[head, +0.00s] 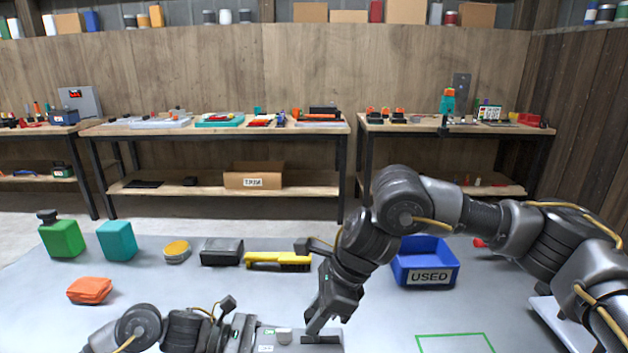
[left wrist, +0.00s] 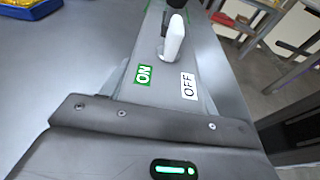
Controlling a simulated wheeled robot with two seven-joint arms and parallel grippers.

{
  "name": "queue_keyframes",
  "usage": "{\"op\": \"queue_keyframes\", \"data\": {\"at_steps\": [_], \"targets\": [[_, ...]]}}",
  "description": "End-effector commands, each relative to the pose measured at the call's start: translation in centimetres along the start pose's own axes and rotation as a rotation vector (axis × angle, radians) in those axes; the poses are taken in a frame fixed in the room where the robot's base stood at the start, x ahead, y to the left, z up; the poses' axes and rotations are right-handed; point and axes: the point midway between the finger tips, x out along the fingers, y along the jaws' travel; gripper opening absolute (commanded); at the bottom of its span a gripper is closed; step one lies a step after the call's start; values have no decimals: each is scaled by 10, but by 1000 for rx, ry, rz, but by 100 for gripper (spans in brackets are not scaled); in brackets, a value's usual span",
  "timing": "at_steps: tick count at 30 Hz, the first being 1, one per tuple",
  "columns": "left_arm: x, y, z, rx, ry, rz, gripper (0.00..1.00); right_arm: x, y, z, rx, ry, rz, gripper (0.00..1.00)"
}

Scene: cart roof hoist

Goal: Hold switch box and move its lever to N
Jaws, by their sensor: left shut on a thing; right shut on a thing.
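The grey switch box (head: 267,334) is at the bottom middle of the head view, above the table. In the left wrist view the box (left wrist: 163,92) runs away from my left gripper (left wrist: 163,100). Its white lever (left wrist: 173,40) stands up, with a green ON label (left wrist: 143,75) to the left and a white OFF label (left wrist: 189,86) to the right. I cannot tell which setting the lever is at. My left gripper (head: 250,336) is shut on the box's left end. My right gripper (head: 318,334) is shut at the box's right end, apart from the lever; its fingertips are partly hidden.
A blue USED bin (head: 428,279) stands to the right behind my right arm. A green outline (head: 455,336) marks bare table.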

Motion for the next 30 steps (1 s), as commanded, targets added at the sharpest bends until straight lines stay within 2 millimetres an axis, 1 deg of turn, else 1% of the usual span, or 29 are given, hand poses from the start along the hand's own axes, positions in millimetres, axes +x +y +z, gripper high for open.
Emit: {"op": "queue_keyframes", "data": {"at_steps": [8, 19, 20, 26, 30], "targets": [[-1, 2, 0, -1, 0, 7, 38, -1, 1, -2, -1, 2, 3, 17], [-1, 3, 1, -1, 0, 8, 38, -7, 1, -13, 0, 2, 3, 17], [-1, 3, 1, -1, 0, 8, 38, -7, 1, -13, 0, 2, 3, 28], [-1, 2, 1, 0, -1, 5, 38, -7, 1, -12, 0, 1, 2, 54], [-1, 1, 1, 1, -1, 3, 38, -7, 0, -12, 0, 0, 1, 55]]}}
